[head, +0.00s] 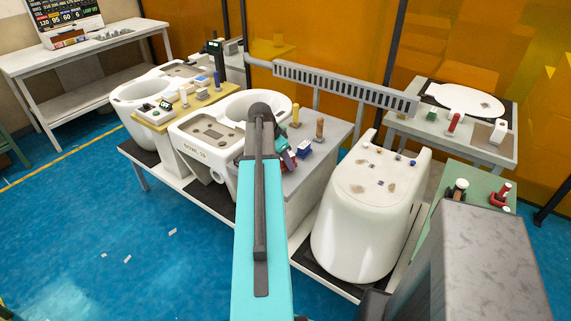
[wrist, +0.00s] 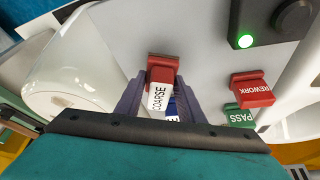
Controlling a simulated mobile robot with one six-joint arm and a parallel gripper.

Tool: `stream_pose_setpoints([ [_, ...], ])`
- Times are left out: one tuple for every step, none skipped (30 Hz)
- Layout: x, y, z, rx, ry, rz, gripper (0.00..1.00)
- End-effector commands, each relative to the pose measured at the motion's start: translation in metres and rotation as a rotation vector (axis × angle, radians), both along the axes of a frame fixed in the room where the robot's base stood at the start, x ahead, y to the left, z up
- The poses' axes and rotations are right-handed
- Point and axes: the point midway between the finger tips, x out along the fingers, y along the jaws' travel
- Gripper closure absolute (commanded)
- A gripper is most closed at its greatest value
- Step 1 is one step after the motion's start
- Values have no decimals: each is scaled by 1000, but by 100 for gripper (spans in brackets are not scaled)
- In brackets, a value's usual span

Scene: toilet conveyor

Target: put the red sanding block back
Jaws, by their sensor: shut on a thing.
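The red sanding block, with a white side lettered COARSE (wrist: 161,76), is between the two purple-grey fingers of my gripper (wrist: 160,100) in the wrist view. The gripper is shut on it. A blue piece with a white label (wrist: 174,108) shows just behind it, partly hidden. In the head view my gripper (head: 284,160) is over the grey bench, beside the bowl, and my arm hides part of it. A blue block (head: 304,149) stands close to its right. I cannot tell whether the red block touches the bench.
A red REWORK stamp (wrist: 252,90), a green PASS stamp (wrist: 239,115) and a black box with a green light (wrist: 262,25) are near. A brown-topped peg (head: 320,129) stands on the bench. The white toilet bowl (head: 365,235) is to the right.

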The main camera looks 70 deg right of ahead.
Motion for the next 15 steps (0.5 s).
stream_pose_setpoints([
  [0,1,-3,1,1,1,89],
  [0,0,-6,1,1,1,89],
  [0,0,-9,1,1,1,89],
  [0,0,-11,1,1,1,89],
  [0,0,-13,1,1,1,89],
  [0,0,-16,1,1,1,89],
  [0,0,-18,1,1,1,89],
  [0,0,-19,0,0,1,89],
  [0,0,-20,0,0,1,89],
  [0,0,-21,-1,1,1,89],
  [0,0,-21,-1,0,1,89],
  [0,0,-21,-1,0,1,89],
  [0,0,-21,-1,0,0,89],
  [0,0,-21,-1,0,0,89],
  [0,0,-21,-1,0,0,89],
])
